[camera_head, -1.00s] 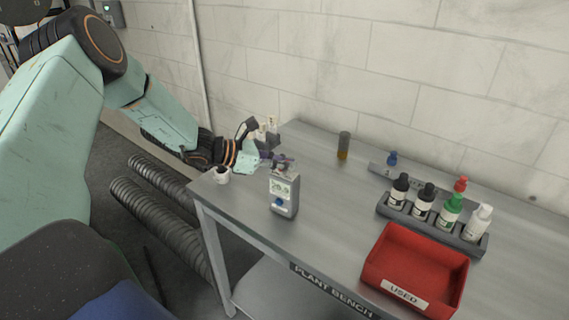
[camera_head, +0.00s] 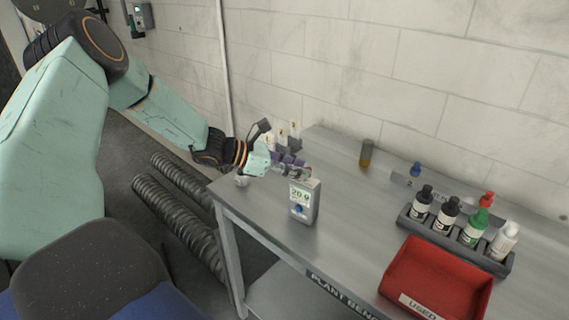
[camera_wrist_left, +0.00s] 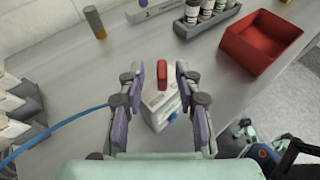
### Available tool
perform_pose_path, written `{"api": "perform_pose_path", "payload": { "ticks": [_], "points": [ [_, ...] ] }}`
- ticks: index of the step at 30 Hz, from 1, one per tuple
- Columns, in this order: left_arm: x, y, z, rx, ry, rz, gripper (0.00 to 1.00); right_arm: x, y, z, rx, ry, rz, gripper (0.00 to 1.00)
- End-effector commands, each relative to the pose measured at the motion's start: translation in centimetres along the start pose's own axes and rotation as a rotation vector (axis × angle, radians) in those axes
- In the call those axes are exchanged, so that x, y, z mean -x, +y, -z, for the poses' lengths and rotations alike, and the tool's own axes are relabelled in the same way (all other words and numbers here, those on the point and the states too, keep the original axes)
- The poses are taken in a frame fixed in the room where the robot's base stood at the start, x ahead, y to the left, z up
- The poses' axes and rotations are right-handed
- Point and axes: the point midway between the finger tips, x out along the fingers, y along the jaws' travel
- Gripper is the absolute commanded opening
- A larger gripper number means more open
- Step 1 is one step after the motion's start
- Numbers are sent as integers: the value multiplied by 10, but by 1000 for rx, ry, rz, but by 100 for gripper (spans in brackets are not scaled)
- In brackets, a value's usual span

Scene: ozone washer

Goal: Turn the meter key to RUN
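In the left wrist view the meter (camera_wrist_left: 158,110) is seen from above, with a red key-like tab (camera_wrist_left: 162,75) on top. My left gripper (camera_head: 292,170) is at the meter's top in the head view. In the wrist view its purple-padded fingers (camera_wrist_left: 160,92) are apart, one on each side of the tab, with gaps showing. The key markings cannot be read.
A red bin (camera_head: 437,282) marked USED and a rack (camera_head: 455,240) of dropper bottles stand to the right. An amber-bottomed vial (camera_head: 367,153) stands behind. The bench middle is clear.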

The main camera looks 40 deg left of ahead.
Motion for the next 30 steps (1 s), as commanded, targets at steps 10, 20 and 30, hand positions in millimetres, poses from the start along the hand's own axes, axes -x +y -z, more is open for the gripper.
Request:
{"api": "perform_pose_path", "payload": {
  "ticks": [10,20,30],
  "points": [
    [36,0,-2,1,-4,-1,34,0,0,0,0,0,0,36],
    [47,-1,-1,-1,-1,-1,34,0,0,0,0,0,0,36],
    [47,-1,-1,-2,0,0,34,0,0,0,0,0,0,36]
  ]
}}
